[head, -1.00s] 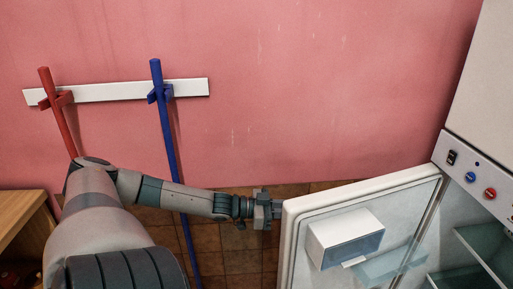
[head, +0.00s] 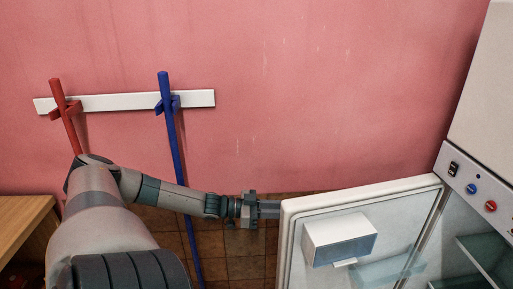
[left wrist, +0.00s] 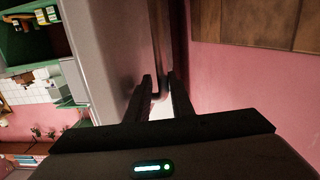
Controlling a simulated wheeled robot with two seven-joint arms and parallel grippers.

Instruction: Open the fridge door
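The fridge door (head: 297,240) stands open in the head view, its white inner side with a door bin (head: 340,240) facing me. My left gripper (head: 270,209) is at the door's free edge, its fingertips partly hidden behind it. In the left wrist view, the fingers of my left gripper (left wrist: 162,92) are apart, with a pale gap between them. The door's outer face (left wrist: 115,50) is on the left there, and a dark upright handle-like bar (left wrist: 160,45) runs down to the fingertips. Contact with it cannot be made out. My right gripper is not in view.
The fridge body with its control panel (head: 480,190) and glass shelves (head: 485,255) is at the right. A blue pole (head: 172,140) and a red pole (head: 63,115) hang on a white wall rail (head: 120,101). A wooden cabinet (head: 25,215) is at the left edge.

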